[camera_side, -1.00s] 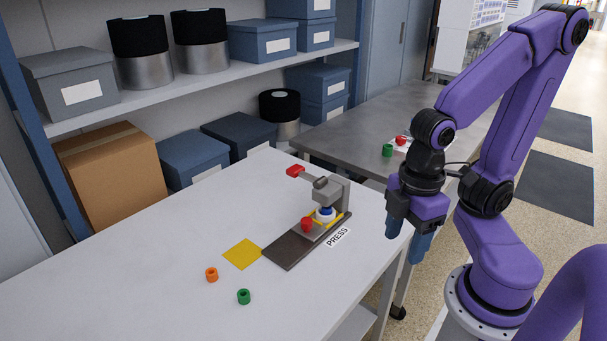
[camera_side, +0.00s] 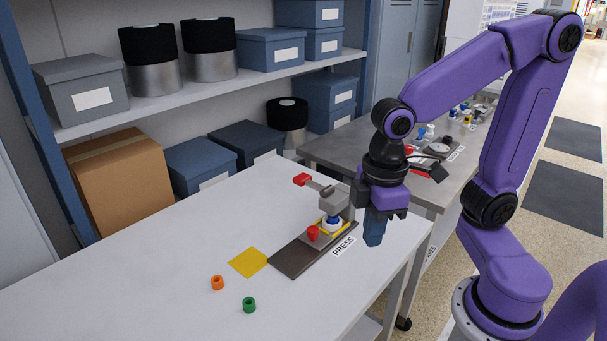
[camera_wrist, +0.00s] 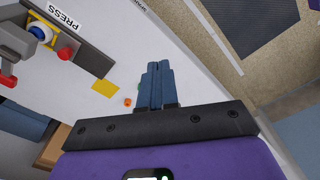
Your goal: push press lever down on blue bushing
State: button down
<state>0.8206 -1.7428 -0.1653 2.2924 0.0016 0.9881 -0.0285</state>
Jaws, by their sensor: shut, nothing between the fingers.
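The press (camera_side: 336,203) stands on a dark base plate (camera_side: 290,258) on the white table. Its lever (camera_side: 318,186) has a red handle (camera_side: 302,180) and sticks out to the left, raised above the plate. A blue and white bushing (camera_side: 332,224) sits under the press head; it also shows in the wrist view (camera_wrist: 38,32). A red piece (camera_side: 313,233) is just in front of it. My gripper (camera_side: 374,240) is shut and empty, pointing down to the right of the press and apart from it. The wrist view shows its fingers (camera_wrist: 160,68) together.
An orange ring (camera_side: 217,283), a green ring (camera_side: 249,304) and a yellow square (camera_side: 249,262) lie left of the plate. A grey table (camera_side: 345,150) with several small parts stands behind. The white table's left side (camera_side: 120,290) is clear.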

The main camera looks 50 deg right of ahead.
jog(key=w+a+r+m, duration=0.1)
jog(key=w+r+m, duration=0.2)
jog(key=w, duration=1)
jog(key=m, duration=0.8)
send_over(301, 176)
jog(key=shift+f, duration=0.2)
notch_tip(301, 176, down, 14)
jog(key=shift+f, duration=0.1)
